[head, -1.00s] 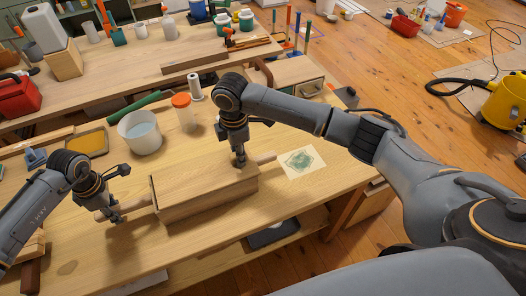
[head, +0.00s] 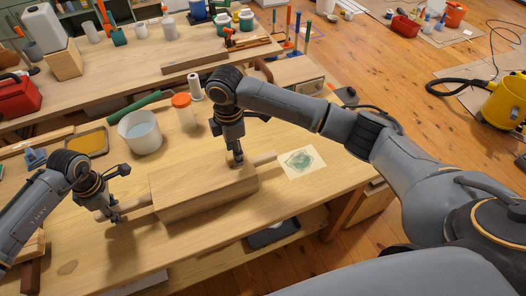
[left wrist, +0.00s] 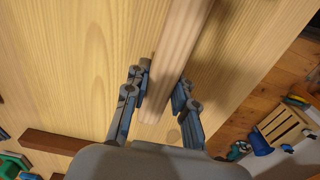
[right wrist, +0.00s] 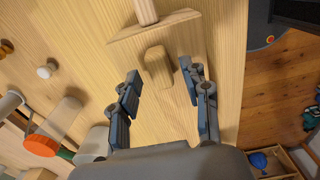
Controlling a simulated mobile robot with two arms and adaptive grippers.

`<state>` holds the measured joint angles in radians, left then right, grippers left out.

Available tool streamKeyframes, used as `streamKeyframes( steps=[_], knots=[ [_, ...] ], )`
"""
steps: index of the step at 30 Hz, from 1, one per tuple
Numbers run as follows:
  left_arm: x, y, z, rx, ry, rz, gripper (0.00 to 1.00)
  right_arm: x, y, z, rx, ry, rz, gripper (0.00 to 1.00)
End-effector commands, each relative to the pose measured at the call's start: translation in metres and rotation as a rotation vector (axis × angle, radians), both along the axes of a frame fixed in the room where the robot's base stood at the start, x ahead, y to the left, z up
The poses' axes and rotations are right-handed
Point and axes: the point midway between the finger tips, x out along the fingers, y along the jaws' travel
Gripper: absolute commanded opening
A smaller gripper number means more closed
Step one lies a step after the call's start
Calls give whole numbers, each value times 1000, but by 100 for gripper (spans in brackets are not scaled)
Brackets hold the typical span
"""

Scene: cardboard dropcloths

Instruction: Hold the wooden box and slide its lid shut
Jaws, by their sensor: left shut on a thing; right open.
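The long wooden box (head: 205,197) lies on the workbench, with a wooden handle at each end. My left gripper (head: 116,214) is shut on the left handle; the left wrist view shows this handle (left wrist: 178,50) between the fingers. The lid (head: 195,175) covers the box top, with no clear opening visible. My right gripper (head: 237,163) is over the right end of the lid. In the right wrist view my right gripper (right wrist: 160,82) is open around a wooden knob (right wrist: 157,65), with gaps beside it. The right handle (right wrist: 145,10) shows beyond.
A white pot (head: 140,132), an orange-capped jar (head: 184,112) and a yellow tray (head: 87,142) stand behind the box on the workbench (head: 110,262). A sheet with a green print (head: 301,161) lies to the right.

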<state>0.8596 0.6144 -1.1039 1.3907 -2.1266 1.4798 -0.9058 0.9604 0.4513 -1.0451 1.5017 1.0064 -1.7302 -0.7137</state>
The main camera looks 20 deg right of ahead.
Motion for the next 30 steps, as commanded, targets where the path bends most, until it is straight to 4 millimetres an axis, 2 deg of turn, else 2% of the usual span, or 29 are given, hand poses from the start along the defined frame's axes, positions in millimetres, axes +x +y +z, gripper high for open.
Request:
streamKeyframes(
  steps=[15, 26, 27, 30],
  knots=[
    [0, 0, 0, 0, 0, 0, 0, 1, 0, 42, 1, -1, -1, 47],
    [0, 0, 0, 0, 0, 0, 0, 0, 0, 48, 0, 1, 0, 47],
    [0, 0, 0, 0, 0, 0, 27, 0, 0, 48, 0, 0, 0, 47],
    [0, 0, 0, 0, 0, 0, 48, 0, 0, 48, 0, 0, 0, 47]
  ],
)
